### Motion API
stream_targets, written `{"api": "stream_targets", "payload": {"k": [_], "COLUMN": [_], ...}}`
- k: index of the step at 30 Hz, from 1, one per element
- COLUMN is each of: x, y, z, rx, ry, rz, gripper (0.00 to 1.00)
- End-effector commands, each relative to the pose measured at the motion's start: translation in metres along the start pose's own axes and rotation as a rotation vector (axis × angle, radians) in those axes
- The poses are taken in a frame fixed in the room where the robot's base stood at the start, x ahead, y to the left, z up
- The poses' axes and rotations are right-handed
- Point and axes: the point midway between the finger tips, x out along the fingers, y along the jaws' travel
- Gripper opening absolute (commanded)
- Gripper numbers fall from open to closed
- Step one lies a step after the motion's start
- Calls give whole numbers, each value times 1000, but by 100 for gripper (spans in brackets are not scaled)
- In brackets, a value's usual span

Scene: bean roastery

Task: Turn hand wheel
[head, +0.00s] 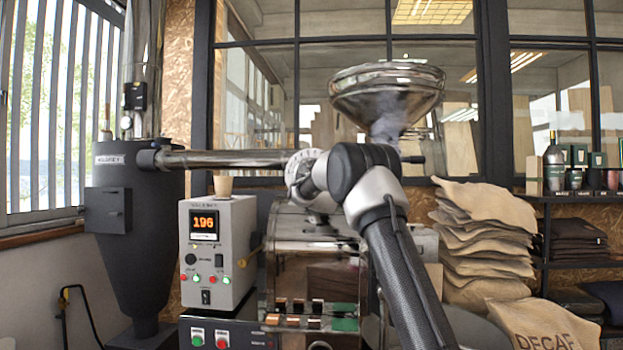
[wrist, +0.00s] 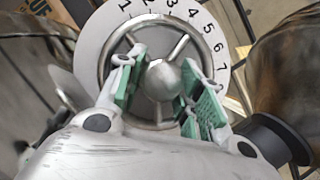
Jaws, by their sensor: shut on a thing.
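The hand wheel (wrist: 180,47) is a metal ring with spokes and a round hub, seen nearly face on in the wrist view. A pale dial plate (wrist: 93,38) with printed numbers from 1 to 7 lies behind it. My gripper (wrist: 160,88) is shut on the wheel, with one green-padded finger at each side of the hub. In the head view the dial plate (head: 296,168) shows beside my wrist, and the wheel itself is hidden behind my arm.
The roaster drum (head: 315,245) stands below, with a metal hopper (head: 385,88) above. A control box (head: 218,250) reading 196 and a dark cyclone (head: 125,225) are at left. A pipe (head: 225,159) runs across. Burlap sacks (head: 480,240) are piled at right.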

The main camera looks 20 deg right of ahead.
Motion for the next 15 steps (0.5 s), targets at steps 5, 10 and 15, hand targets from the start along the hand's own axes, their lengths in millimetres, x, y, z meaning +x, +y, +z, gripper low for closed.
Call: {"api": "stream_targets", "payload": {"k": [5, 10, 15], "x": [0, 0, 0], "y": [2, 2, 2], "z": [-2, -2, -2], "rx": [35, 45, 45], "ry": [4, 4, 4], "rz": [-11, -15, -15], "gripper": [0, 0, 0]}}
